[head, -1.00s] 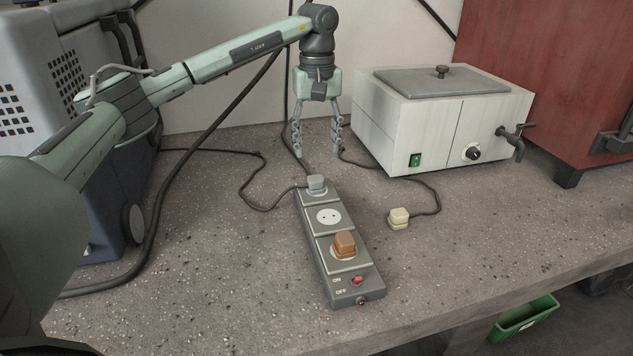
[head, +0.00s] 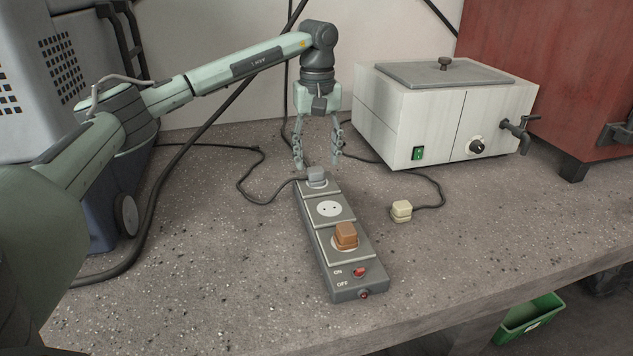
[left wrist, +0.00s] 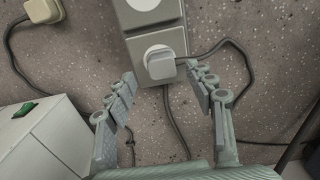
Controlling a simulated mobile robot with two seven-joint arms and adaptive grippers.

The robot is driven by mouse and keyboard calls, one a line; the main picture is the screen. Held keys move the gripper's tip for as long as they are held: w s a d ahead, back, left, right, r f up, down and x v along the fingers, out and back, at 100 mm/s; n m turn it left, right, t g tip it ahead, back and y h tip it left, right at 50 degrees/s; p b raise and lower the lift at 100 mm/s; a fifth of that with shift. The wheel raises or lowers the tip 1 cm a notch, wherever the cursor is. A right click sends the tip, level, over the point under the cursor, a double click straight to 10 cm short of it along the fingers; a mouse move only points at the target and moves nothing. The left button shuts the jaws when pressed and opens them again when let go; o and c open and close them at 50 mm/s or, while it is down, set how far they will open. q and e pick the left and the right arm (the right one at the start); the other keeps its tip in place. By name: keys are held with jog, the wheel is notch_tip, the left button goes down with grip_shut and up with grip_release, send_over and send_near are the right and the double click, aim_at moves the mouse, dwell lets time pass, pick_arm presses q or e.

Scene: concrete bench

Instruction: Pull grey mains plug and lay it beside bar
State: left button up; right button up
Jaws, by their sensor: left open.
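The grey mains plug (head: 316,175) sits in the far socket of the grey power bar (head: 311,208), its cord running off to the left. It also shows in the left wrist view (left wrist: 161,66), seated in its socket. My left gripper (head: 318,164) is open, pointing down just above and behind the grey plug in the head view. In the left wrist view its fingers (left wrist: 163,85) are spread, with the plug ahead of and between their tips, not gripped. The middle socket (head: 329,209) is empty. My right gripper is not in view.
A brown plug (head: 346,235) sits in the bar's near socket, and a red switch (head: 359,272) is at its near end. A cream plug (head: 402,210) lies on the bench to the right. A white bath unit (head: 440,110) stands behind it. Bench left of the bar is clear apart from cords.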

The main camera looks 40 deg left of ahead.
aim_at(314, 170)
pick_arm(q)
jog(key=shift+f+b, duration=0.45)
jog(key=shift+f, duration=1.45)
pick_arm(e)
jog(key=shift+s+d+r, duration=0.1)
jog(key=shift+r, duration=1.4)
pick_arm(q)
jog(key=shift+s+a, duration=0.25)
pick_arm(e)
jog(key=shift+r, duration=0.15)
pick_arm(q)
jog(key=shift+p, duration=0.45)
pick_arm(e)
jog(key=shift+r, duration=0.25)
pick_arm(q)
jog(key=shift+c, duration=0.2)
grip_shut()
jog(key=shift+r, duration=0.1)
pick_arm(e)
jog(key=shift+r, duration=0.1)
